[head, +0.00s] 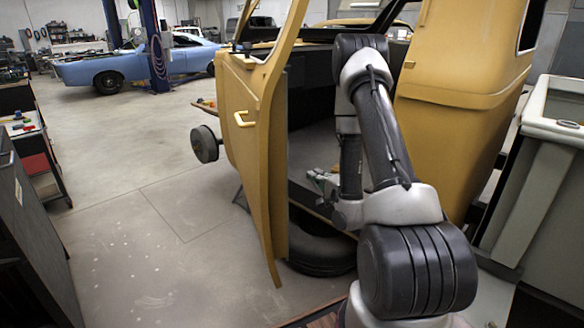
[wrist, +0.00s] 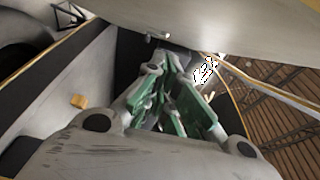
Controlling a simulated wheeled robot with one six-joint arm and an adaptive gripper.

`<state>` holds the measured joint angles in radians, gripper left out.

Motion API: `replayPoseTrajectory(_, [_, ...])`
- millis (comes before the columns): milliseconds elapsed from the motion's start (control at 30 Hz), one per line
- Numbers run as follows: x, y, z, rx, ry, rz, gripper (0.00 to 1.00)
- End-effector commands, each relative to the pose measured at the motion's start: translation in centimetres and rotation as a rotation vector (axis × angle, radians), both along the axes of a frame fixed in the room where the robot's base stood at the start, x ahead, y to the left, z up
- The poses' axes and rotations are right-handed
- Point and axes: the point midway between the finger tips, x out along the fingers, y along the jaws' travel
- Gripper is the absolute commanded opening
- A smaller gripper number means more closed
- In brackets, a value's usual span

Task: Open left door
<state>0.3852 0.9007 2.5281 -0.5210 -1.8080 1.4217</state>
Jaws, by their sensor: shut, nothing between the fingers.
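The yellow vehicle shell's left door (head: 262,150) stands partly open, swung out from the body. My arm reaches into the gap between the door and the body. My gripper (head: 318,175) is low in that opening, to the right of the door, partly hidden by my arm. In the wrist view my gripper (wrist: 168,65) has green finger pads drawn together with nothing between them. I cannot tell whether it touches the door.
The yellow body panel (head: 462,75) stands close to the right of my arm. A tyre (head: 318,250) lies below the opening. A pale cabinet (head: 540,170) is at the right and a dark cabinet (head: 28,235) at the left. The floor left of the door is clear.

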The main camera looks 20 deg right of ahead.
Motion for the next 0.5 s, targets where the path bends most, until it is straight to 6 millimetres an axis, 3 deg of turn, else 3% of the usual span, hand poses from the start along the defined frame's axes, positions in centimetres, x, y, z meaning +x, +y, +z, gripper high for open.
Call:
replayPoseTrajectory(167, [1.6, 0.3, 0.4, 0.012, -0.017, 0.004, 0.0])
replayPoseTrajectory(500, [8.5, 1.1, 0.4, 0.009, -0.016, 0.002, 0.0])
